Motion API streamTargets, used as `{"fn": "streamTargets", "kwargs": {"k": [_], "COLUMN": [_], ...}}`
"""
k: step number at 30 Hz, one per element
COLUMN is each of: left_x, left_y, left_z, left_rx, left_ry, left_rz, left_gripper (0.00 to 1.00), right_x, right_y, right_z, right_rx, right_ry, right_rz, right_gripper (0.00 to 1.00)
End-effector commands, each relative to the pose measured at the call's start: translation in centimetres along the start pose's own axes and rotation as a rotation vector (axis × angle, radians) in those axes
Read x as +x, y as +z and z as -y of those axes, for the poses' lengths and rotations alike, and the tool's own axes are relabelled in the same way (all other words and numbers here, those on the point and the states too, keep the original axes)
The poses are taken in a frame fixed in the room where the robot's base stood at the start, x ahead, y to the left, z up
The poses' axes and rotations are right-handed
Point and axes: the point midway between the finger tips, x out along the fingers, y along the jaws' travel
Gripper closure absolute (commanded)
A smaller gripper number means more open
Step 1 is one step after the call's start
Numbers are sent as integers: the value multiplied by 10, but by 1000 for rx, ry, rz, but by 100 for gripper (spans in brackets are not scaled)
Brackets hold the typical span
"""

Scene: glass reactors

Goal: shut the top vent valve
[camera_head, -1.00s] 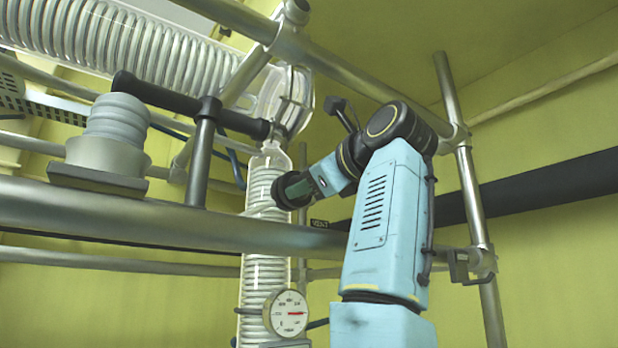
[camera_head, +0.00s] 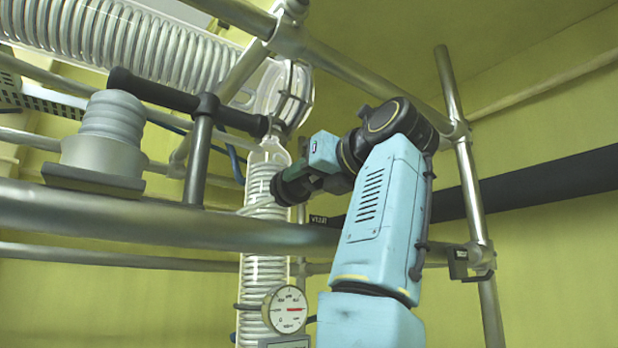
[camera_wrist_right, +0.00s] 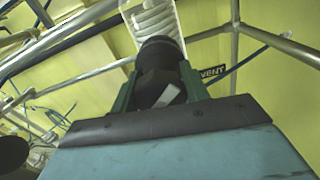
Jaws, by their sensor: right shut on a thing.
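The top vent valve shows as a black knob (camera_head: 285,190) on the glass column below the round glass joint. My right gripper (camera_head: 297,186) is shut on this knob, coming in from the right. In the right wrist view the two green fingers of my right gripper (camera_wrist_right: 158,84) stand on either side of the black knob (camera_wrist_right: 158,55). The gripper hides most of the valve, so its stem and exact setting cannot be told. A dark label (camera_wrist_right: 213,72) reading VENT is beside the knob. My left gripper is not in view.
A thick metal rail (camera_head: 120,215) crosses in front of the glass column (camera_head: 265,275). A round gauge (camera_head: 287,310) sits lower on the column. A metal post (camera_head: 470,200) stands right of my arm. A large coiled glass condenser (camera_head: 130,42) runs across the upper left.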

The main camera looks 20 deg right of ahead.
Motion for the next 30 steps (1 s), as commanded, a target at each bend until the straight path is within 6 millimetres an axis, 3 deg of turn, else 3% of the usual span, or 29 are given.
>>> {"fn": "streamTargets", "kwargs": {"k": [21, 22, 26, 30], "left_x": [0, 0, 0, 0], "left_y": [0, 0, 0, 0], "left_z": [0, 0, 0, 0], "left_rx": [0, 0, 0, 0], "left_ry": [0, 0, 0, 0], "left_rz": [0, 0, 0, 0], "left_gripper": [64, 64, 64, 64], "right_x": [1, 1, 1, 0], "right_y": [-2, -2, -1, -1], "right_z": [1, 1, 1, 0], "right_rx": [75, 75, 74, 74], "right_ry": [-1, -1, -1, 0], "right_rz": [-6, -5, -4, -2], "right_gripper": [78, 53, 36, 33]}}
